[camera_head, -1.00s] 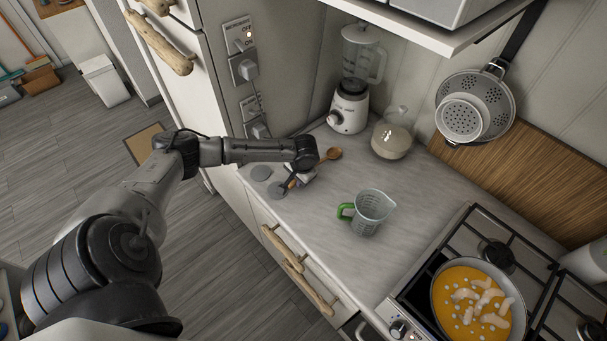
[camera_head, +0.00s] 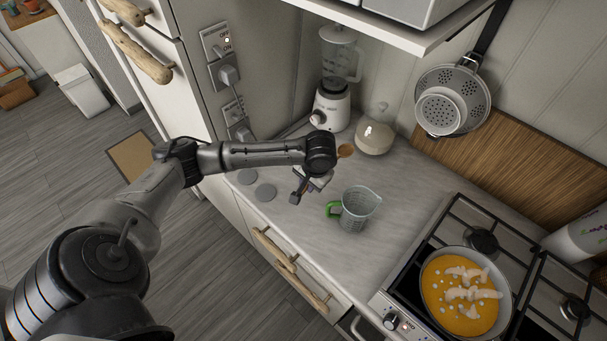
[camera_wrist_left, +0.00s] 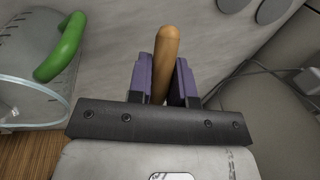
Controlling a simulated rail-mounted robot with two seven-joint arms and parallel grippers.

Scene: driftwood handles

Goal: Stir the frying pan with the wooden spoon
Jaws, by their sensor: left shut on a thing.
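The wooden spoon's handle (camera_wrist_left: 166,48) stands between the two purple fingers of my left gripper (camera_wrist_left: 165,78) in the left wrist view, and the fingers are shut on it. In the head view the spoon's bowl (camera_head: 345,151) pokes out to the right of my left wrist; most of the spoon is hidden there. My left gripper (camera_head: 299,192) is over the left part of the counter, near the measuring jug. The frying pan (camera_head: 427,303) sits on the stove at the lower right, holding orange liquid with pale pieces. My right gripper is not in view.
A clear measuring jug (camera_head: 358,209) with a green handle stands on the counter (camera_head: 400,206) between my left gripper and the stove (camera_head: 405,293). A blender (camera_head: 332,106) and a glass jar (camera_head: 375,135) stand behind. A shelf (camera_head: 395,35) overhangs the back.

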